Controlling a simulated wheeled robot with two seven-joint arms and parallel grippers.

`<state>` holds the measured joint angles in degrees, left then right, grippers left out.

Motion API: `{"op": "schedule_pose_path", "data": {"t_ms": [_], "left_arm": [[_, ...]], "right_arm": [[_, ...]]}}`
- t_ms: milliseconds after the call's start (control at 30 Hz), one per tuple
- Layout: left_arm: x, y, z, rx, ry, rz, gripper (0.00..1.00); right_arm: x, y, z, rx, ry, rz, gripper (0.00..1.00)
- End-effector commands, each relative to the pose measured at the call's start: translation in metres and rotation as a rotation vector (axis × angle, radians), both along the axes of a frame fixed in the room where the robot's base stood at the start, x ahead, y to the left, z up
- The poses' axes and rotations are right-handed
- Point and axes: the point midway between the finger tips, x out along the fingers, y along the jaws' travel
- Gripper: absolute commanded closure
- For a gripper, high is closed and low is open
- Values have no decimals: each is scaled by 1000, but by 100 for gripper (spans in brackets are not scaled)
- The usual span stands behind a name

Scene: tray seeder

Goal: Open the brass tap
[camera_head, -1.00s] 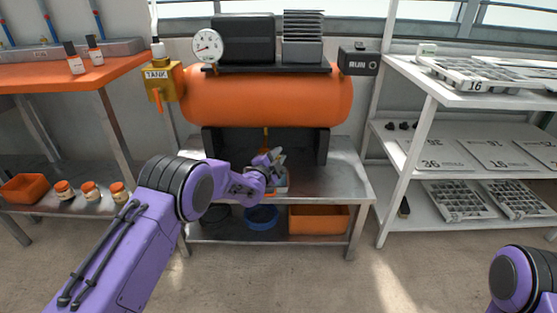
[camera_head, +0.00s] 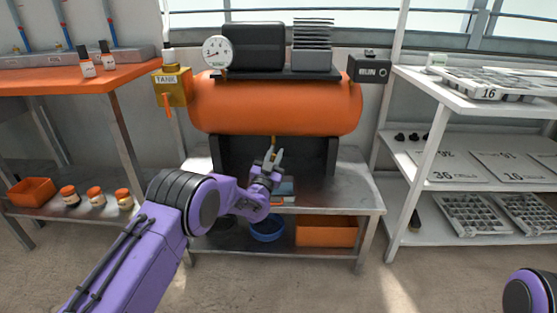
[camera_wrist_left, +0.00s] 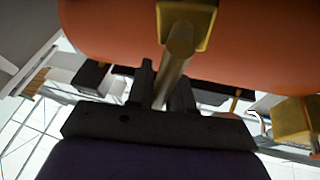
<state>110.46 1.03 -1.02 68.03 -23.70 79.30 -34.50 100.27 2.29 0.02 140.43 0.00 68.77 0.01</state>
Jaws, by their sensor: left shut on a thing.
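The brass tap (camera_head: 273,143) hangs under the middle of the orange tank, partly hidden by my left gripper in the head view. In the left wrist view its brass fitting (camera_wrist_left: 187,18) sits on the tank's underside, and a brass bar (camera_wrist_left: 172,68) runs from it down between my fingers. My left gripper (camera_head: 273,158) points up beneath the tank. In the wrist view the left gripper (camera_wrist_left: 163,85) is shut on the brass bar. My right gripper is out of view.
The orange tank (camera_head: 285,108) stands on a metal bench (camera_head: 340,190) between dark supports. A yellow TANK box (camera_head: 172,88) with an orange handle is at its left. A blue bowl (camera_head: 266,228) and an orange bin (camera_head: 327,231) sit on the lower shelf.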

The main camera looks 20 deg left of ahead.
Motion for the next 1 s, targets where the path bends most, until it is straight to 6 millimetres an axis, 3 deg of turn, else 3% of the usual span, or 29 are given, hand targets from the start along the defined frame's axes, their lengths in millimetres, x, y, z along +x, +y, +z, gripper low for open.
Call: {"op": "schedule_pose_path", "data": {"t_ms": [400, 1000], "left_arm": [[-3, 10, -1, -197, -53, 0, 100], [-4, 12, 0, -235, -63, 0, 100]], "right_arm": [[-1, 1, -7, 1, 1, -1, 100], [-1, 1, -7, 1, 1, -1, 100]]}}
